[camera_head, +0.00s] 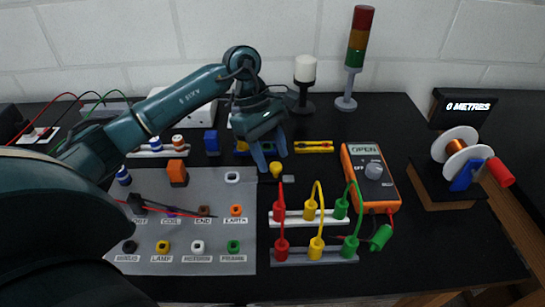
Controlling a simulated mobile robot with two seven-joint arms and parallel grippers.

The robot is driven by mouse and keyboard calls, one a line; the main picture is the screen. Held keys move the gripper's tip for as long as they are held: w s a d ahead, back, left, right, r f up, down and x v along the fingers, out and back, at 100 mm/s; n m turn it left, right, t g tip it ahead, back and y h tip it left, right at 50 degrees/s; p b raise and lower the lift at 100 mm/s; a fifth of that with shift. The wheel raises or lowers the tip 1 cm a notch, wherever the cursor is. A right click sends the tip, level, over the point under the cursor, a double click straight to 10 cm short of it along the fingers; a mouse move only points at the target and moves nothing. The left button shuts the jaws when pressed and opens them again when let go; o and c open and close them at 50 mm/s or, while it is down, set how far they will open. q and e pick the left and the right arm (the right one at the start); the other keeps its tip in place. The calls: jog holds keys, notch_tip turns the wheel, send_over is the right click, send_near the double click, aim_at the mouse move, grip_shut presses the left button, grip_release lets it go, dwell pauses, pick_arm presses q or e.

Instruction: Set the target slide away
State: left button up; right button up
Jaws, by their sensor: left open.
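My left gripper (268,160) reaches in from the left with its blue fingers pointing down over the middle of the black table. It is open. Just right of its fingertips are a small yellow knob (277,170) and a small grey block (288,179); I cannot tell whether a finger touches the knob. A blue and yellow piece (242,146) is partly hidden behind the gripper. A flat yellow piece with dark marks (314,146) lies to the right. I cannot tell which piece is the target slide. My right gripper is out of view.
A grey labelled panel (215,255) with coloured sockets lies below the gripper. Red, yellow and green leads join two terminal strips (315,257). An orange multimeter (370,178) stands right of them. Behind stand a signal tower (357,55) and white-topped lamp (304,70); a reel counter (460,150) is far right.

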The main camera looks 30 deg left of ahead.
pick_arm(q)
jog(key=b+v, duration=0.1)
jog(key=v, duration=1)
jog(key=shift+r, duration=0.3)
jog(key=shift+a+f, duration=0.1)
